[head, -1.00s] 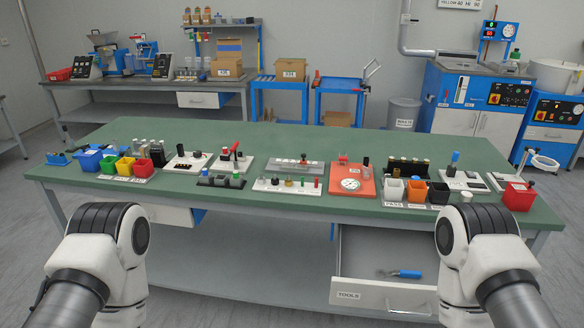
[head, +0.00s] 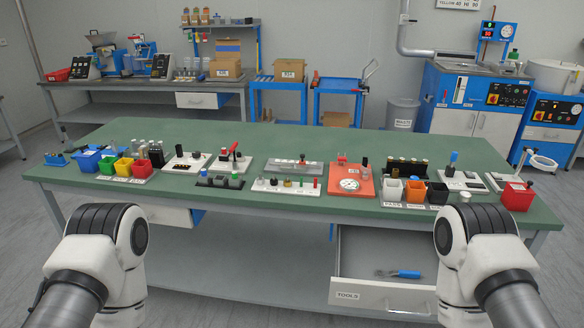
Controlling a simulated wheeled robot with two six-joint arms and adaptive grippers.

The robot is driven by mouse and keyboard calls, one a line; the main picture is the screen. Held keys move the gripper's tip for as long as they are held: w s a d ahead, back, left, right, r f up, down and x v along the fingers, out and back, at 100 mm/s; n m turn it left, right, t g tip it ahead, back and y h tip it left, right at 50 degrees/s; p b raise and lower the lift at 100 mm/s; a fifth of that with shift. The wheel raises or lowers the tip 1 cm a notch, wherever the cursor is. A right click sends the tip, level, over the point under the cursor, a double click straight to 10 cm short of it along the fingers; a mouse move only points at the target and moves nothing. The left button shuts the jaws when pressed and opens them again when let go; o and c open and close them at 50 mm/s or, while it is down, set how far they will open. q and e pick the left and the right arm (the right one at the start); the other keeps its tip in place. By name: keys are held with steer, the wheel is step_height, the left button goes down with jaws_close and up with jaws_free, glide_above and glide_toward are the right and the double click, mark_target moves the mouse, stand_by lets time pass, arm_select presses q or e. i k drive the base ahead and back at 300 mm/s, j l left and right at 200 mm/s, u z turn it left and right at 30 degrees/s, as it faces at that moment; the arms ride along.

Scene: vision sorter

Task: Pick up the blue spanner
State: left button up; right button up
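The blue spanner (head: 403,274), with a blue handle and a grey metal head at its left end, lies in the open drawer (head: 347,296) labelled TOOLS under the right part of the green-topped table (head: 270,141). Nothing covers it. My two arms show at the lower left and lower right, with white and dark joints. The right arm's joint stands just to the right of the drawer. Neither gripper shows in the head view.
On the table stand several coloured bins, including a red one (head: 517,197), black, white and grey fixtures, and an orange plate (head: 352,181). The drawer front sticks out from the table. The table's back strip is clear.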

mark_target(400, 274)
steer(key=i+l+u, duration=0.1)
steer(key=l+u, duration=0.2)
steer(key=l, duration=0.45)
steer(key=l+u, duration=0.35)
steer(key=l, duration=0.4)
